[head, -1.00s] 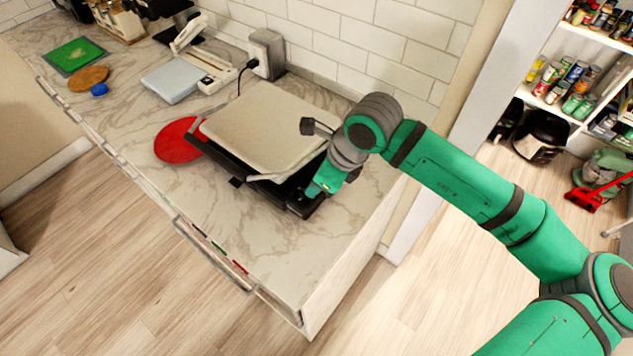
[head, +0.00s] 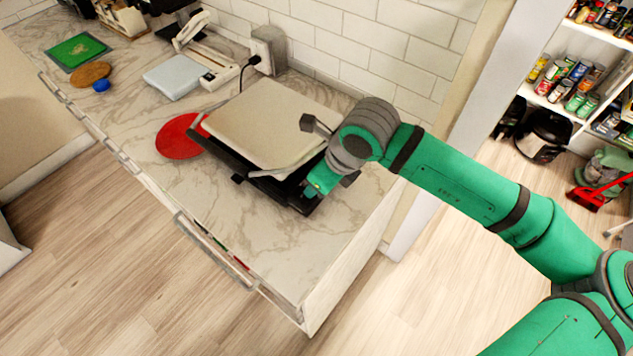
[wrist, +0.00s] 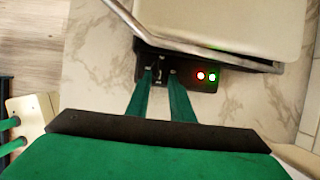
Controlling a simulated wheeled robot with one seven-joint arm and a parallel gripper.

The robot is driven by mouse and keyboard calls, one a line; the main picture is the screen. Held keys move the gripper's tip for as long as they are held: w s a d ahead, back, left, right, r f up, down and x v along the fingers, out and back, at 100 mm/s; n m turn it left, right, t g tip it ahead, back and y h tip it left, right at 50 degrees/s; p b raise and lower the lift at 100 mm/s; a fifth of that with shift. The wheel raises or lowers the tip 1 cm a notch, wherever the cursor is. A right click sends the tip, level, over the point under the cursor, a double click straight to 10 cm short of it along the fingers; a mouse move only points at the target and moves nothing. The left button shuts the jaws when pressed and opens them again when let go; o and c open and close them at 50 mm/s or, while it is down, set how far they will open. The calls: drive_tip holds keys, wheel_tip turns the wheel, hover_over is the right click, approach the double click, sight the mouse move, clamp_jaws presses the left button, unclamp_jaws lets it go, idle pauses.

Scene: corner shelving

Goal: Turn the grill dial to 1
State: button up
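The grill (head: 265,125) stands on the counter with its pale lid down; its lid and front handle also show in the wrist view (wrist: 215,20). Its black control panel (wrist: 190,84) has a red light and a green light lit at the right. My gripper (wrist: 160,73) is at the left part of this panel, its two green fingers apart. The dark dial area with small pale marks (wrist: 160,77) lies between the fingertips. The dial's setting is too small to read. I cannot tell whether the fingers touch the dial. In the head view my wrist hides the dial.
A red round mat (head: 180,137) lies left of the grill. A white scale-like device (head: 172,77) and a wall outlet with a plug (head: 268,50) are behind it. The counter (head: 275,235) is clear in front of the grill, with its edge close by.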

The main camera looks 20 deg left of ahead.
idle(0.3)
drive_tip(key=v, duration=1)
drive_tip(key=shift+r, duration=0.4)
drive_tip(key=shift+d, duration=0.1)
